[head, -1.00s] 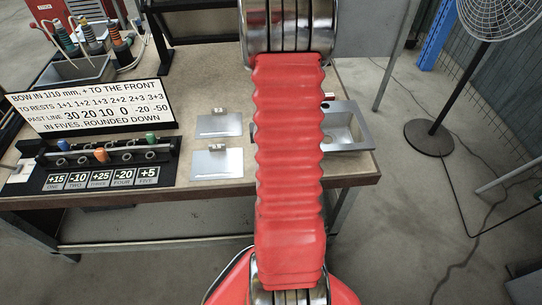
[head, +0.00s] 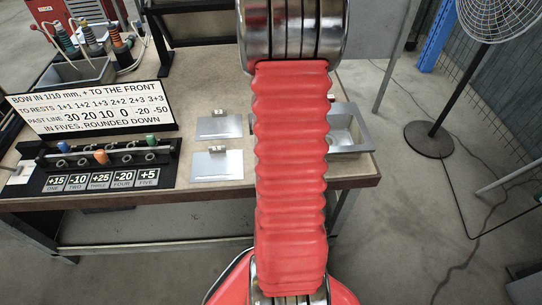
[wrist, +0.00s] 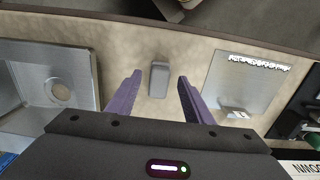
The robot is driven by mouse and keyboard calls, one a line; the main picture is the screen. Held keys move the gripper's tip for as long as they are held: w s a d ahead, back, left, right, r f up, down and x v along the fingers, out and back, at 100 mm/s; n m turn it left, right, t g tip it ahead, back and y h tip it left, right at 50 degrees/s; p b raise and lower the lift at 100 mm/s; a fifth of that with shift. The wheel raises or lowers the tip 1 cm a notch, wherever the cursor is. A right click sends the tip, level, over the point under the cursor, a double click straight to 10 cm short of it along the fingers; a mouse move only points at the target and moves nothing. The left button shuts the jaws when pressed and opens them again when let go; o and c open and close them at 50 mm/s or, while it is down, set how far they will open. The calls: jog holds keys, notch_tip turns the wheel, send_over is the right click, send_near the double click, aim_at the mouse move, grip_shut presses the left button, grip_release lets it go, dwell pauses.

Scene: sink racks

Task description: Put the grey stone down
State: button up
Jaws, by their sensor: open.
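The grey stone (wrist: 159,79) is a small grey block with rounded edges. In the wrist view it lies on the tan bench top, between a metal sink and a metal plate. My gripper (wrist: 157,78) is open, with one purple finger on each side of the stone and a visible gap to each. I cannot tell the exact height of the fingers above the bench. In the head view my red arm hides the stone and my gripper.
The metal sink (head: 348,131) stands right of my arm. Two metal plates (head: 217,166) with small blocks lie to the left. A sign (head: 92,108), a black rack with coloured pegs (head: 100,157) and a grey bin (head: 75,83) stand further left.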

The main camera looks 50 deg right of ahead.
notch_tip(320, 180, up, 8)
jog(key=shift+f, duration=0.15)
jog(key=shift+a, duration=0.1)
dwell(0.8)
jog(key=w+a+r+n+t+h, duration=0.1)
jog(key=w+a+r+n, duration=0.15)
jog(key=a+r, duration=0.5)
jog(key=w+a+r+n+t, duration=0.1)
jog(key=w+a+r+n, duration=0.2)
jog(key=a, duration=0.7)
jog(key=s+a+r+n+t, duration=0.1)
jog(key=s+a+r+n, duration=0.1)
jog(key=a, duration=0.7)
jog(key=s+a+r+n+t+y, duration=0.1)
jog(key=s+a+r, duration=0.3)
jog(key=a, duration=0.5)
jog(key=shift+s+r+n+t, duration=0.15)
jog(key=shift+s+n+t, duration=0.3)
jog(key=shift+n+t, duration=0.3)
